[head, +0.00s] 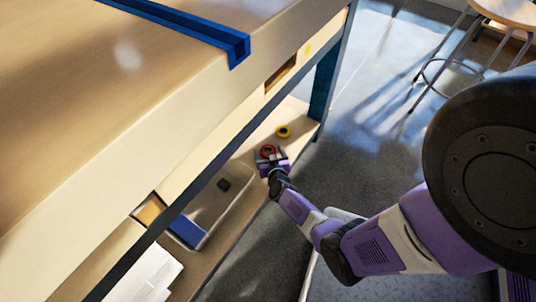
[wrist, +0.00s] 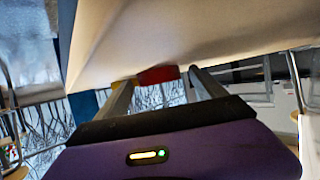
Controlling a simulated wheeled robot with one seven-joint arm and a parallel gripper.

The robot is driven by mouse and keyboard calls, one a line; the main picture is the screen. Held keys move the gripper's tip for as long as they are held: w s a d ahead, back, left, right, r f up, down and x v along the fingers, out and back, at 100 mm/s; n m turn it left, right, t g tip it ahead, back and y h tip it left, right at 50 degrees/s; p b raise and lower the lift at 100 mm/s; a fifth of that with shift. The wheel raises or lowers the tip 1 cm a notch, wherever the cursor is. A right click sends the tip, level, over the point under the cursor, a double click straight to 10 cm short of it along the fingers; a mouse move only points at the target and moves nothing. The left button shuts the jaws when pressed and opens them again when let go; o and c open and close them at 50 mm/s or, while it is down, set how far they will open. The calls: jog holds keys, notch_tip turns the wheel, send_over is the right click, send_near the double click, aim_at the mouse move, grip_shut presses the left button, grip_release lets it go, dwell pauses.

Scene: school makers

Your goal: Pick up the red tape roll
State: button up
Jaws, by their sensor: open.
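The red tape roll (head: 267,150) lies on the pale lower shelf of the workbench. My gripper (head: 268,156) is right at it, reaching in from the aisle side. In the wrist view the red roll (wrist: 158,74) shows edge-on against the pale shelf surface, in the gap between the fingertips of my gripper (wrist: 160,88). The fingers are open, one to either side of it. I cannot tell whether either finger touches it, or how deep it sits between them.
A yellow roll (head: 283,131) lies just beyond the red one on the shelf (head: 295,113). A clear bin (head: 213,217) holding a dark item stands nearer. The bench top (head: 110,85) overhangs the shelf.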

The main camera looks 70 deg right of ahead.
jog(key=shift+c, duration=0.4)
jog(key=shift+r, duration=0.1)
jog(key=c, duration=1.4)
jog(key=shift+o, duration=0.2)
